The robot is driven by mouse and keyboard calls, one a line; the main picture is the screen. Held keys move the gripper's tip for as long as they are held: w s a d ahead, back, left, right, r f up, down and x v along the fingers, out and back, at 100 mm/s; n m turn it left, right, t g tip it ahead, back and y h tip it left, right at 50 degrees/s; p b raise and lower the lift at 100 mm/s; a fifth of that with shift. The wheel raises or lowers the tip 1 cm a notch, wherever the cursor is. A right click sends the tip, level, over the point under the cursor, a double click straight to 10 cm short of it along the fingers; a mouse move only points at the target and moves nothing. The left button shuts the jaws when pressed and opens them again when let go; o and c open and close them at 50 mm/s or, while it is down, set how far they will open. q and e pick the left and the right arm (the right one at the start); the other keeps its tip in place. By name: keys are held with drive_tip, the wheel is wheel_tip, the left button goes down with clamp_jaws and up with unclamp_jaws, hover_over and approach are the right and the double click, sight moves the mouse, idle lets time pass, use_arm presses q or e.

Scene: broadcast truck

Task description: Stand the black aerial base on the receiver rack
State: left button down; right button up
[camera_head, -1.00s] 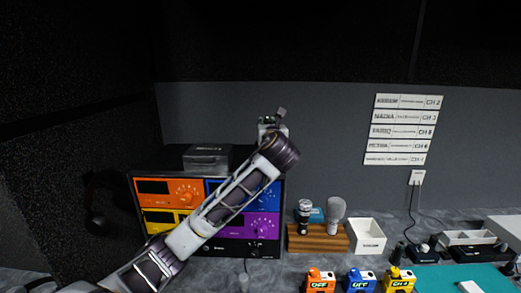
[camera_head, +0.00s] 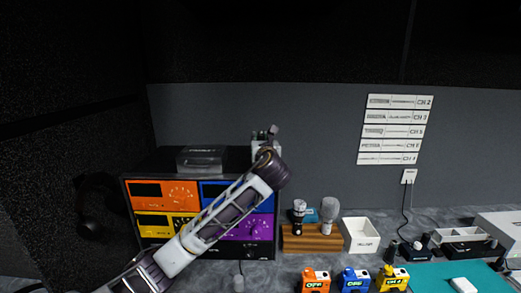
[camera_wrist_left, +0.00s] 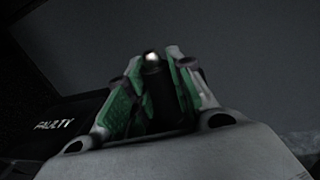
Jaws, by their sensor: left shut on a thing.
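The receiver rack (camera_head: 148,218) stands at the left of the counter, with orange, blue, yellow and purple units in its front. My left arm crosses in front of it. My left gripper (camera_head: 265,136) is at the rack's right end, by the top's back edge in the picture. In the left wrist view the gripper's green pads are shut on the black aerial base (camera_wrist_left: 155,88), a dark cylinder with a bright metal tip. In the head view the base is mostly hidden by the gripper; I cannot tell whether it touches the rack. My right gripper is not in view.
A wooden block (camera_head: 312,240) with microphones and a white bin (camera_head: 361,236) stand to the right. Coloured packs (camera_head: 354,281) are in front, beside a green mat (camera_head: 437,276).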

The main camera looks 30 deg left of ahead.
use_arm(q)
drive_tip(key=shift+f, duration=1.4)
drive_tip(key=shift+f, duration=0.1)
drive_tip(key=c, duration=1.3)
unclamp_jaws()
drive_tip(key=shift+o, duration=0.2)
drive_tip(key=shift+s+d, duration=0.15)
drive_tip(key=b+v, duration=0.1)
drive_tip(key=v, duration=1)
drive_tip(key=shift+s+d, duration=0.2)
drive_tip(key=shift+s, duration=0.1)
